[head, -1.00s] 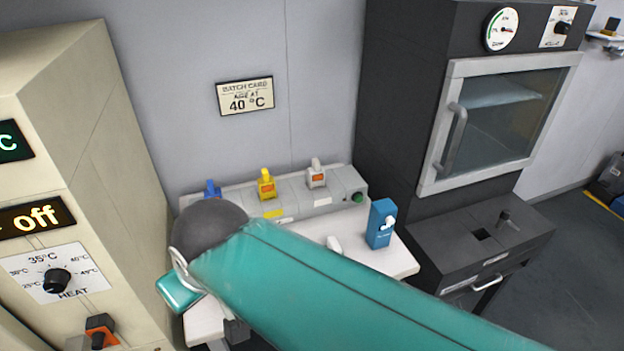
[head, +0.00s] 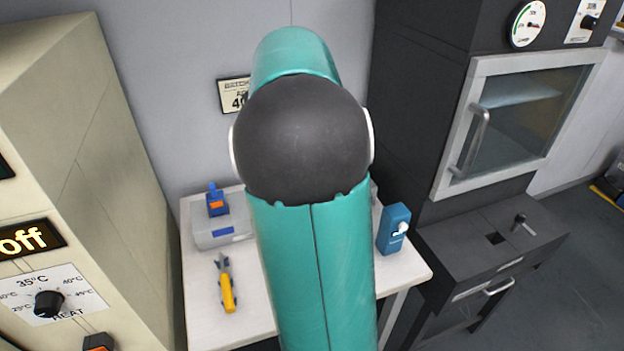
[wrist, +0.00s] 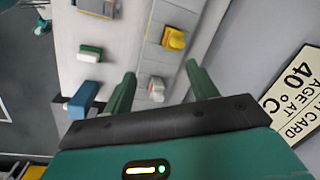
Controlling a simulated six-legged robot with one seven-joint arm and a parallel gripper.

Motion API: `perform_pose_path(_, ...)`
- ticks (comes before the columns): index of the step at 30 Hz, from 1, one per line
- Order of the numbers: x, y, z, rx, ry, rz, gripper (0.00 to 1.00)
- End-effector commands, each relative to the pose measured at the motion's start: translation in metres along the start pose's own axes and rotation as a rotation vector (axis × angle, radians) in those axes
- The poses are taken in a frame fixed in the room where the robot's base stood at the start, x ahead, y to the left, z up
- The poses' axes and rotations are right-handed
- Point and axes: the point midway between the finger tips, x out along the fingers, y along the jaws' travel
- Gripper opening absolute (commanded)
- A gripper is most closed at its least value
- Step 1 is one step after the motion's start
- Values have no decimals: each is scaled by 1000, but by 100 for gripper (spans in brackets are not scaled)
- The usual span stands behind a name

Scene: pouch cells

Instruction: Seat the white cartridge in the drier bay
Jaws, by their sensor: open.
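The white cartridge (wrist: 157,88), pale with an orange label, sits in the grey rack (wrist: 158,62) beside the yellow cartridge (wrist: 174,38) in the wrist view. My gripper (wrist: 160,69) is open and empty. Its two green fingers appear on either side of the white cartridge, which shows beyond them; the remaining distance is unclear. In the head view my arm hides the gripper, the white cartridge and the yellow one.
A yellow-handled tool (head: 227,289) lies on the white table (head: 248,318). A blue box (head: 394,229) stands on the table's right side. A beige cabinet (head: 75,130) and a dark oven (head: 425,90) flank the table.

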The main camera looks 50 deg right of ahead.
Motion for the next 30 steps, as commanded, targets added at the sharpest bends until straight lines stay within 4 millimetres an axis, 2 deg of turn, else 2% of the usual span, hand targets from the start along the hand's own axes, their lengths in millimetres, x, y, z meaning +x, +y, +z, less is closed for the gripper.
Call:
perform_pose_path(1, 8, 1, -28, 86, 9, 27, 58)
perform_pose_path(6, 27, 8, -101, 340, 44, 98, 58)
perform_pose_path(9, 37, 13, -130, 444, 65, 130, 58)
perform_pose_path(12, 43, 17, -148, 506, 79, 150, 58)
perform_pose_path(17, 54, 19, -156, 539, 85, 161, 58)
perform_pose_path(27, 114, 30, -158, 537, 84, 162, 58)
perform_pose_path(30, 126, 31, -158, 536, 84, 161, 58)
